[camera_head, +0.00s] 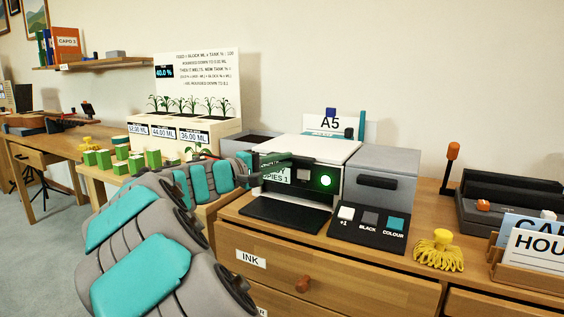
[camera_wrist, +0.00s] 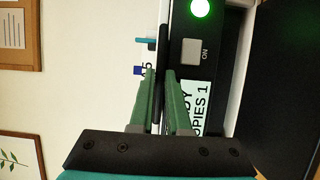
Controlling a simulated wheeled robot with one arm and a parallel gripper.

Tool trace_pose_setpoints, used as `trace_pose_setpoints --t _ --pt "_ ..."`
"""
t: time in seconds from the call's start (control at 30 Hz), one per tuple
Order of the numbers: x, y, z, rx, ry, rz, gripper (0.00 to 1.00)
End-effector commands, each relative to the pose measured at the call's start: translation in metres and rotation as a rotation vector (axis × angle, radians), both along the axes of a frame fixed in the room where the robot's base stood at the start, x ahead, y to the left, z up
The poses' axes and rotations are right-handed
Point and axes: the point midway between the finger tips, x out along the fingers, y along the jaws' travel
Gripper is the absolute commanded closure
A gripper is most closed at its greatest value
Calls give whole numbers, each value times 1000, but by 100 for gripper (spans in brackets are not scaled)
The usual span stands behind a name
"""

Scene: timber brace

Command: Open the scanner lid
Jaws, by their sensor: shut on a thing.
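The scanner has a white lid (camera_head: 318,149) that lies flat or nearly so on top. Its black front panel (camera_head: 308,192) carries a lit green button (camera_head: 326,181), a grey button and a small display, also seen in the wrist view (camera_wrist: 201,8). My gripper (camera_head: 294,160) is at the lid's front left edge. In the wrist view its two green fingers (camera_wrist: 162,74) are close together on a thin dark bar (camera_wrist: 161,60) along the lid's front edge, apparently the lid's handle. The fingers partly cover the display.
A black tray (camera_head: 285,220) and a panel of +1, BLACK and COLOUR buttons (camera_head: 369,228) lie before the scanner. A grey box (camera_head: 380,180) adjoins it on the right. An A5 sign (camera_head: 330,124) stands behind. A yellow tasselled object (camera_head: 439,252) lies right.

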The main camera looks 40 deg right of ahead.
Motion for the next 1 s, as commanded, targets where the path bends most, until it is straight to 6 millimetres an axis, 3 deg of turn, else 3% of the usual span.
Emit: trace_pose_setpoints --t 0.07,1.0 --pt "0 0 0 0 0 0 100" --pt "0 0 -1 1 0 0 100"
